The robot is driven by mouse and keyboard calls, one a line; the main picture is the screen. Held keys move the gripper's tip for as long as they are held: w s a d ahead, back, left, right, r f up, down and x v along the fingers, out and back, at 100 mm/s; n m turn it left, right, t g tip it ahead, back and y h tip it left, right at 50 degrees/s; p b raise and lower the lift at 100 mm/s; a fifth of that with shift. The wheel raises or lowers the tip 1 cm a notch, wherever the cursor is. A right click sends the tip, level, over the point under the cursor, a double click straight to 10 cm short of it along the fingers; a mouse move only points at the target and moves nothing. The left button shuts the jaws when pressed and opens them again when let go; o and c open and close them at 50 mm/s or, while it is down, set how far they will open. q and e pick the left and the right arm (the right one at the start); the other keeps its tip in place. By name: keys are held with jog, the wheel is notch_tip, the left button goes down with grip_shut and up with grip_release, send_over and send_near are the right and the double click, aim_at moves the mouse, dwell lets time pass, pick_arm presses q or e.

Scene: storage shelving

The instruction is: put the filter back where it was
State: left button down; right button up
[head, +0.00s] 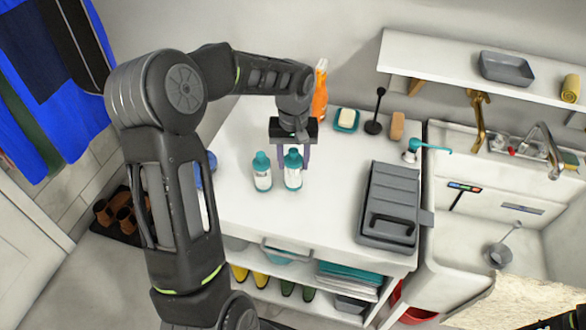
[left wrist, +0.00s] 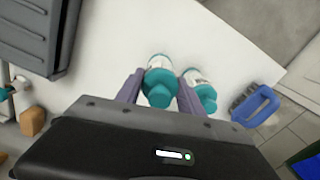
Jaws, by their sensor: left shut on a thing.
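My left gripper (head: 294,160) reaches down over the white counter and is shut on a white bottle with a teal cap (head: 293,171). In the left wrist view the same bottle (left wrist: 158,82) sits between the two purple-grey fingers (left wrist: 158,92). It looks upright; I cannot tell whether its base touches the counter. A second, similar bottle (head: 262,172) stands just left of it in the head view, apart from the fingers; it also shows in the wrist view (left wrist: 202,92). I cannot make out which object is the filter. My right gripper is not in view.
The white counter (head: 325,210) is clear around the bottles. A grey case (head: 388,205) lies at its right, by the sink (head: 455,240). A wall shelf (head: 440,65) hangs above.

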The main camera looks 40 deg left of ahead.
aim_at(293, 170)
pick_arm(q)
jog(key=shift+f, duration=1.85)
jog(key=shift+f, duration=0.1)
jog(key=c, duration=0.7)
grip_release()
jog(key=shift+c, duration=0.2)
notch_tip(293, 170, up, 12)
jog(key=shift+r, duration=0.15)
jog(key=shift+o, duration=0.2)
